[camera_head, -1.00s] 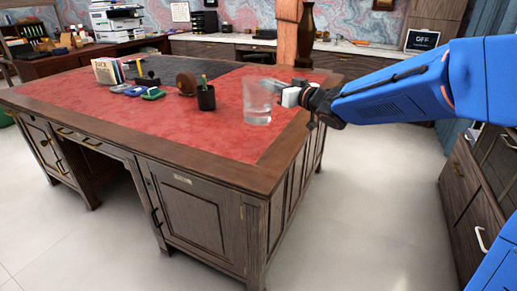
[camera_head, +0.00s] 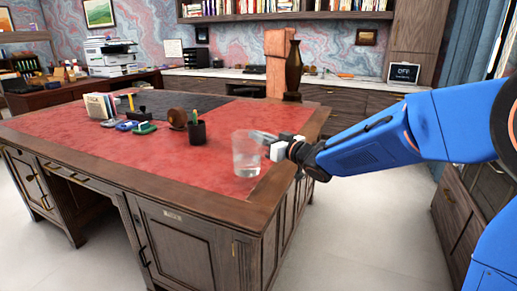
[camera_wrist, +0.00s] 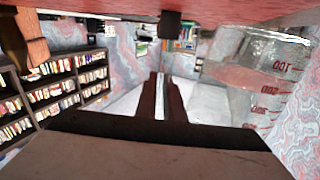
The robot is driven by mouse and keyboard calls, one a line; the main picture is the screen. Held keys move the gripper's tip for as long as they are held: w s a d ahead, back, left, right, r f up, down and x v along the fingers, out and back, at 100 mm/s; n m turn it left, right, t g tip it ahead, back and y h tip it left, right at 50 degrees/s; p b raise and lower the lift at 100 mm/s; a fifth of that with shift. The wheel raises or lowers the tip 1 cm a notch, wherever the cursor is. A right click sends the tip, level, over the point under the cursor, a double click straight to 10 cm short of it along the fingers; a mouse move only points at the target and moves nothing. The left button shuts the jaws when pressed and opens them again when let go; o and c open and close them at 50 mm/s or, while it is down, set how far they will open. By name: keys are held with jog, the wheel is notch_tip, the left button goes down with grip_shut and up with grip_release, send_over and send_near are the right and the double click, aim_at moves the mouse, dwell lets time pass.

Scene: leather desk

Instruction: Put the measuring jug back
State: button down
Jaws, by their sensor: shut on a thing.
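The measuring jug (camera_head: 246,158) is clear and stands upright at the right part of the desk's red leather top (camera_head: 90,135). Whether its base touches the leather or hangs just above it is hard to tell. My gripper (camera_head: 266,138) reaches in from the right and is shut on the jug's right side. In the wrist view, the jug (camera_wrist: 262,75) shows at the upper right with red volume marks. My fingers (camera_wrist: 160,98) are close together at the middle there. The exact grip point on the jug is hidden.
A black pen cup (camera_head: 196,132) stands left of the jug, with a brown round object (camera_head: 178,118) behind it. Stamp pads (camera_head: 143,128) and upright books (camera_head: 100,105) lie further left. The front leather is clear. A dark vase (camera_head: 293,70) stands beyond the desk.

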aim_at(264, 150)
jog(key=shift+f, duration=2.2)
jog(key=c, duration=1.9)
grip_release()
jog(key=shift+o, duration=0.2)
jog(key=shift+s+d+r, duration=0.1)
jog(key=shift+d, duration=0.05)
jog(key=v, duration=1.7)
jog(key=shift+d, duration=0.1)
